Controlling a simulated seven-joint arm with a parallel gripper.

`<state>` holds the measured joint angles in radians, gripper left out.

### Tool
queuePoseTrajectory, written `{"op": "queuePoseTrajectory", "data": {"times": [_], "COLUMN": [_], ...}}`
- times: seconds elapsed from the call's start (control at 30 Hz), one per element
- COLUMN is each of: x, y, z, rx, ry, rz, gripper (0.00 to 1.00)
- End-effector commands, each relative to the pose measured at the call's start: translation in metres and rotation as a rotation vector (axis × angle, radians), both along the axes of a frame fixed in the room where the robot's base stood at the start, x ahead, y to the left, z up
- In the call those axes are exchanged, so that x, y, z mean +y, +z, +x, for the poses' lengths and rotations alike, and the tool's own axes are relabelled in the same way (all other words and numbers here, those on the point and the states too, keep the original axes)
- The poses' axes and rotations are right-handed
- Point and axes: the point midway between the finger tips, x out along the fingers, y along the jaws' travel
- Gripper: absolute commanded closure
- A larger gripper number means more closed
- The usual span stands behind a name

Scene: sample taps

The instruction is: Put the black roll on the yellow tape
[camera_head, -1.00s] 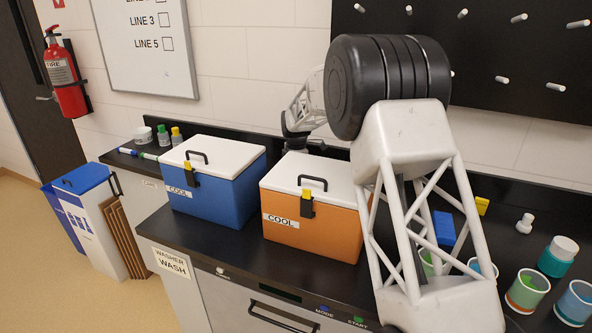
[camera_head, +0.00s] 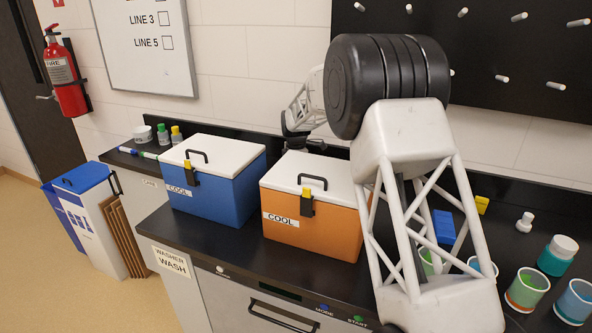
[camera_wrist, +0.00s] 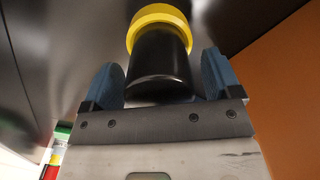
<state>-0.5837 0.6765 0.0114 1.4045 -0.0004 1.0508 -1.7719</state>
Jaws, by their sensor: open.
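In the wrist view the black roll (camera_wrist: 160,65) is between the two blue fingertips of my gripper (camera_wrist: 163,75). The fingers are apart, with a visible gap on each side of the roll. The yellow tape (camera_wrist: 160,14) shows as a wider yellow ring at the far end of the roll. The roll covers part of the ring, and the two look in line; whether they touch is hard to tell. In the head view the roll, the tape and my gripper are hidden behind the coolers and my arm.
An orange cooler (camera_head: 325,228) and a blue cooler (camera_head: 225,195), both with white lids, stand on the dark counter. An orange wall (camera_wrist: 285,85) is close on the right in the wrist view. Small bottles (camera_head: 163,134) and markers (camera_head: 138,152) are at the back left.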

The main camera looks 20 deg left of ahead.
Motion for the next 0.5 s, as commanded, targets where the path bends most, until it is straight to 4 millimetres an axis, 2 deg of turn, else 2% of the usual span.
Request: {"op": "queuePoseTrajectory", "data": {"times": [0.27, 0.5], "x": [0.000, 0.000], "y": [0.020, 0.055], "z": [0.000, 0.000], "rx": [-0.001, -0.001], "ry": [0.000, 0.000], "rz": [0.001, 0.001], "gripper": [0.16, 0.16]}}
